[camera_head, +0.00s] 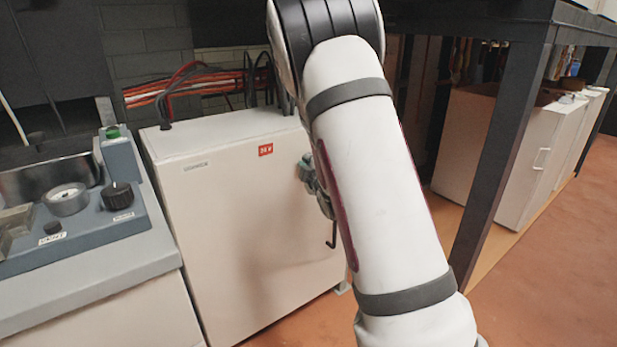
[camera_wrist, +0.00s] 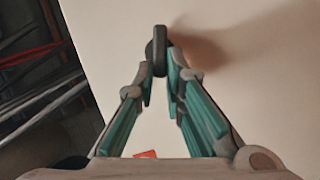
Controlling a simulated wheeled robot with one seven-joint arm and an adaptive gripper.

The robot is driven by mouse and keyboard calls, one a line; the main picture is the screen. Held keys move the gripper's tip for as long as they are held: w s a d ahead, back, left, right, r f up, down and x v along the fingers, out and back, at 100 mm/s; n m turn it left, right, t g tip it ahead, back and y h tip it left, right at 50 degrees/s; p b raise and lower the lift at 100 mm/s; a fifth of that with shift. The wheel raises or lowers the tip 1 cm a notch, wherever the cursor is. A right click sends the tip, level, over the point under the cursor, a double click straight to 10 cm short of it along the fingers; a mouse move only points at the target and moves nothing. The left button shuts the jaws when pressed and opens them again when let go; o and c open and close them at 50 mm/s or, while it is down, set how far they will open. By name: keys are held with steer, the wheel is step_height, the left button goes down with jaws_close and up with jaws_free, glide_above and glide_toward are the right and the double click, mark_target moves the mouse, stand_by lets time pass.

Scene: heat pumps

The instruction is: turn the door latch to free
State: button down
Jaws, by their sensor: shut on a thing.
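The door latch shows in the wrist view as a small dark piece (camera_wrist: 158,48) with a rounded end, standing out from the pale cabinet door (camera_wrist: 245,70). My gripper (camera_wrist: 160,76) has its two teal-lined fingers closed on it, one on each side. In the head view the white cabinet (camera_head: 240,220) stands at the left of my arm. My gripper (camera_head: 308,176) is partly hidden behind my arm, close to the cabinet front, and its hold on the latch cannot be made out there.
A grey control panel with a gauge (camera_head: 66,199) and knobs stands at left. Red and black cables (camera_head: 200,85) run behind the cabinet. A dark table leg (camera_head: 500,150) stands at right; orange floor there is open.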

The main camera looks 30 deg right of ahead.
steer(key=shift+a+f+n+t+b, duration=0.1)
steer(key=shift+f+n+t+b, duration=0.2)
steer(key=shift+n+b, duration=0.75)
steer(key=shift+f+n+t+b, duration=0.2)
steer(key=shift+n+t+b, duration=0.15)
steer(key=shift+b, duration=1.25)
steer(key=shift+n+h+b, duration=0.3)
steer(key=shift+b, duration=0.05)
steer(key=c, duration=1.7)
jaws_free()
steer(key=shift+o, duration=0.2)
steer(key=v, duration=1.2)
